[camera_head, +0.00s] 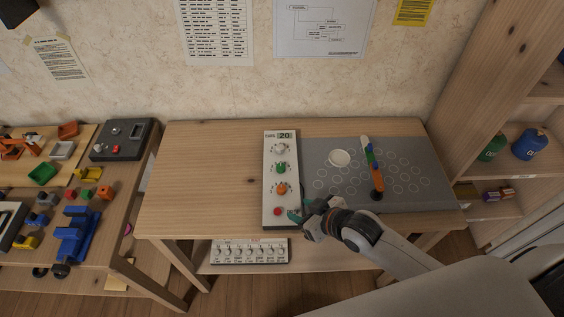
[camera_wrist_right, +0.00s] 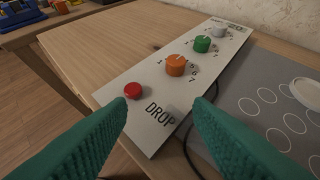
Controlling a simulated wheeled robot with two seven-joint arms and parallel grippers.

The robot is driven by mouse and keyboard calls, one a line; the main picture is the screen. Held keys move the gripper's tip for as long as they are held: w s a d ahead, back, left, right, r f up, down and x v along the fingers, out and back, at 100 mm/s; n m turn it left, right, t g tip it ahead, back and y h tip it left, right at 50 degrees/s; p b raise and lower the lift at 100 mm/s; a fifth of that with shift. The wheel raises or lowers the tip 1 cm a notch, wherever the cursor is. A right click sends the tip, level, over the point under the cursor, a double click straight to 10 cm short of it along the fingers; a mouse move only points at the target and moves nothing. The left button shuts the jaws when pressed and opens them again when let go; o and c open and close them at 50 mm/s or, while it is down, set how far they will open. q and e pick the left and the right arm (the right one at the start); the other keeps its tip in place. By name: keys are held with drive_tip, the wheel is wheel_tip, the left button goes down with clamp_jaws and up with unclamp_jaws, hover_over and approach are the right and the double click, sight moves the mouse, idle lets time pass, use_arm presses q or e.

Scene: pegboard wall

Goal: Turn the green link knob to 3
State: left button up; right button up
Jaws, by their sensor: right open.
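The green knob (camera_head: 281,168) is the middle of three knobs on a white control panel (camera_head: 267,206) on the wooden table. It also shows in the right wrist view (camera_wrist_right: 202,44), beyond the orange knob (camera_wrist_right: 176,65). Numbers ring the knobs, but the green knob's setting is too small to read. A white knob (camera_head: 280,149) is above it and a red button (camera_wrist_right: 132,91) is at the panel's near end. My right gripper (camera_head: 297,214) is open and empty near the red button, short of the green knob. My left gripper is not in view.
Right of the panel lies a grey mat (camera_head: 408,150) with printed circles, a white disc (camera_head: 340,158) and an upright coloured piece with an orange part (camera_head: 377,177). A second knob panel (camera_head: 249,251) sits on the lower shelf. The table left of the panel is clear.

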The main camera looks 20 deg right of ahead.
drive_tip(key=shift+w+d+t, duration=0.2)
drive_tip(key=shift+w+t, duration=0.1)
drive_tip(key=shift+w, duration=0.1)
drive_tip(key=t+y, duration=0.2)
approach(282, 167)
drive_tip(key=s, duration=0.1)
drive_tip(key=s+d+r, duration=0.1)
drive_tip(key=shift+s+d+n, duration=0.15)
drive_tip(key=shift+s+n, duration=0.1)
drive_tip(key=shift+n, duration=0.05)
drive_tip(key=shift+w, duration=0.2)
drive_tip(key=x, duration=1.1)
drive_tip(key=shift+w+a, duration=0.25)
drive_tip(key=shift+c, duration=0.2)
drive_tip(key=shift+f, duration=0.1)
drive_tip(key=c, duration=1)
